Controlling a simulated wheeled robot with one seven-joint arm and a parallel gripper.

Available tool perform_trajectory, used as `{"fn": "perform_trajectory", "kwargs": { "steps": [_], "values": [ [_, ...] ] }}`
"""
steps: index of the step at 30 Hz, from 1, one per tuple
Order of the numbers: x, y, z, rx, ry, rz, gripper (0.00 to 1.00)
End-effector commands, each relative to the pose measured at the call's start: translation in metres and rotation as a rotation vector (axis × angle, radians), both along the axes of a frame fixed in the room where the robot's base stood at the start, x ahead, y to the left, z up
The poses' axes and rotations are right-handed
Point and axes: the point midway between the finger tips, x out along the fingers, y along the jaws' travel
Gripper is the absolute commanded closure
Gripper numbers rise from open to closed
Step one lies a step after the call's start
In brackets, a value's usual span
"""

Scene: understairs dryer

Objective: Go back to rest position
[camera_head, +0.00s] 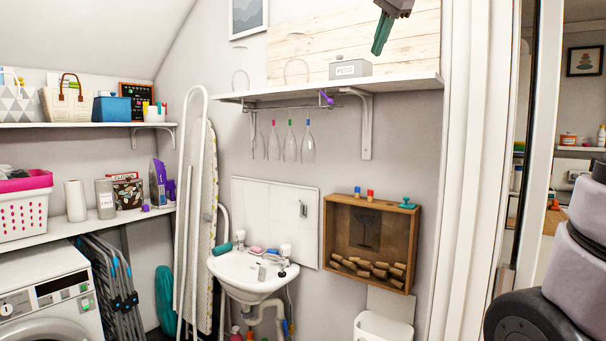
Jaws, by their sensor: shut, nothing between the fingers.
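My gripper (379,52) hangs into view at the top, right of centre, with its green fingers pointing down. It is shut and empty. In the picture it sits in front of the wooden board (420,40) and above the wall shelf (415,84). A grey box labelled PEGS (350,69) stands on that shelf, below and left of the fingers. The fingers appear apart from the box and the shelf.
An ironing board (201,240) leans left of the sink. A washing machine (20,280) is at lower left. A doorway frame (535,130) stands at right.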

Motion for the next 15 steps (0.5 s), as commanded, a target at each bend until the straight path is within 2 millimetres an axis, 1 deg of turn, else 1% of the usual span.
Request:
{"fn": "perform_trajectory", "kwargs": {
  "steps": [1, 5, 6, 8, 9, 11, 12, 15],
  "values": [
    [-0.022, -0.012, -0.025, -0.049, 0.014, 0.046, 1.0],
    [-0.071, -0.033, -0.094, -0.167, 0.043, 0.184, 1.0],
    [-0.087, -0.039, -0.117, -0.198, 0.053, 0.225, 1.0],
    [-0.11, -0.047, -0.151, -0.242, 0.062, 0.286, 1.0],
    [-0.125, -0.051, -0.173, -0.268, 0.067, 0.324, 1.0],
    [-0.146, -0.056, -0.204, -0.301, 0.073, 0.376, 1.0],
    [-0.158, -0.059, -0.223, -0.32, 0.075, 0.405, 1.0],
    [-0.182, -0.063, -0.259, -0.353, 0.079, 0.463, 1.0]
  ]
}}
